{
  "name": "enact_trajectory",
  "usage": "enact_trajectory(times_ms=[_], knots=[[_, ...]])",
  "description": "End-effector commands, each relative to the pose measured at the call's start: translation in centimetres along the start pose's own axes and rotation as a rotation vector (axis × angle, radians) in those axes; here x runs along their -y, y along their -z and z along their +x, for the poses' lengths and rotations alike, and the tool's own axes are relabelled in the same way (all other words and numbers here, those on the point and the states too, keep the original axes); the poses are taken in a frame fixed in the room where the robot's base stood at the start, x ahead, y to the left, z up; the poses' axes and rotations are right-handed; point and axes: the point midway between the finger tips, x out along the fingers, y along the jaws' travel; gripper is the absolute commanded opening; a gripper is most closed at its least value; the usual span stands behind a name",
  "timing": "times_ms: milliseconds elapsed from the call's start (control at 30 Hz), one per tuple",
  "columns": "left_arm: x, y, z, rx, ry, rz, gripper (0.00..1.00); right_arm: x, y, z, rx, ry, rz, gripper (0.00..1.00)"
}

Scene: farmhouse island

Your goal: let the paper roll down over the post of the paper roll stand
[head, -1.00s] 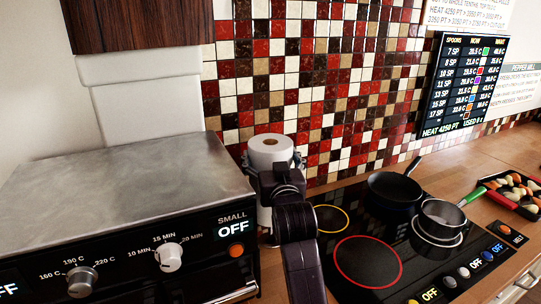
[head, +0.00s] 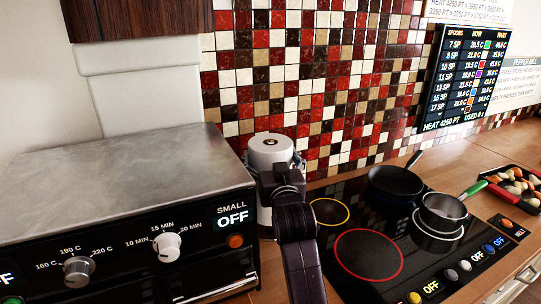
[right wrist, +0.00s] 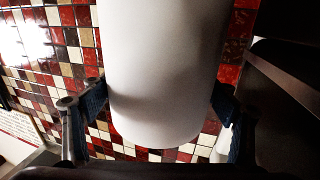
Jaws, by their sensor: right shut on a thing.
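The white paper roll (head: 266,154) stands upright between the oven and the cooktop. My right gripper (head: 276,166) is shut on its sides; the arm hides much of it in the head view. A small dark and light spot shows in the middle of its top; I cannot tell whether that is the post's tip. In the right wrist view the roll (right wrist: 165,75) fills the middle, with the finger pads of my right gripper (right wrist: 160,110) on both sides and its lower end in sight. I cannot make out the stand. My left gripper is not in view.
The oven (head: 110,180) is close on the left. The black cooktop (head: 340,215) lies to the right with a pan (head: 395,184) and a pot (head: 442,210). A vegetable tray (head: 515,190) is farther right. The tiled wall (head: 300,80) stands close behind the roll.

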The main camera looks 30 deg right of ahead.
Motion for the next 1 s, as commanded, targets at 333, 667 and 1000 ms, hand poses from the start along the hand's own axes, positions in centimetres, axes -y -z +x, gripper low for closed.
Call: enact_trajectory(times_ms=[333, 667, 1000], knots=[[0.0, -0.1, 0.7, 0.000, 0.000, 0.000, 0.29, 0.0, -1.1, 0.0, 0.000, 0.000, 0.000, 0.36], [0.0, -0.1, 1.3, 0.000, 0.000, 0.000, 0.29, 0.0, -2.3, 0.0, 0.005, 0.000, -0.001, 0.36], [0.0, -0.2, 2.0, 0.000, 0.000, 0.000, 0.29, 0.0, -3.4, -0.1, 0.004, 0.000, -0.001, 0.36]])
